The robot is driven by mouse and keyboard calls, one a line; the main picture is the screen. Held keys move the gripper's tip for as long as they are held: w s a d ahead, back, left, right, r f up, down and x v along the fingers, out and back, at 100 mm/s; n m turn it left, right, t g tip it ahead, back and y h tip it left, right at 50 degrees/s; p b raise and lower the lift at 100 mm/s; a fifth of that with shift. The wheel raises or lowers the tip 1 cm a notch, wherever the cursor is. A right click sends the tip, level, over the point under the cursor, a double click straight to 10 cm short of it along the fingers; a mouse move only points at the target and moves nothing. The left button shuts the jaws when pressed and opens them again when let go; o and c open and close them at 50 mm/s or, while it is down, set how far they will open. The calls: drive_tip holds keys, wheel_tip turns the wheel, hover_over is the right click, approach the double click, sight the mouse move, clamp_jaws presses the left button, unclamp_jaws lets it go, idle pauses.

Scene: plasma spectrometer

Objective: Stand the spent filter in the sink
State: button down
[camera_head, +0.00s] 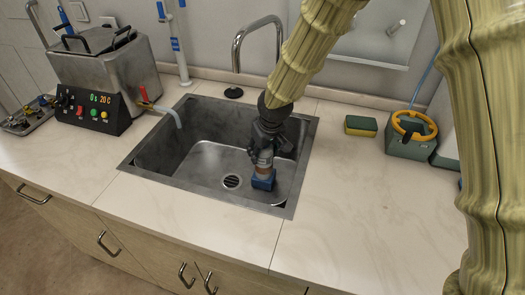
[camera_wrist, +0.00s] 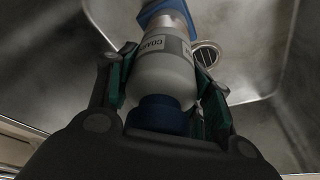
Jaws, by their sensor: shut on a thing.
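The spent filter (camera_head: 264,172) is a pale cylinder with blue ends and a printed label. In the wrist view the filter (camera_wrist: 165,72) lies between the two green-padded fingers of my gripper (camera_wrist: 168,85), which is shut on it. In the head view my gripper (camera_head: 268,140) reaches down into the right part of the sink (camera_head: 204,187). The filter hangs below it, close to upright, with its lower blue end low in the basin near the right wall. I cannot tell whether that end touches the sink floor.
The drain (camera_head: 232,181) is left of the filter. The faucet (camera_head: 257,42) arches behind the sink. A heated bath (camera_head: 105,75) with a spout stands left; a sponge (camera_head: 361,126) and a green box with a yellow ring (camera_head: 410,142) are on the right. The front counter is clear.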

drive_tip(key=shift+f, duration=0.1)
drive_tip(key=shift+f, duration=0.2)
drive_tip(key=c, duration=0.6)
unclamp_jaws()
drive_tip(key=shift+r, duration=0.15)
drive_tip(key=v, duration=1.2)
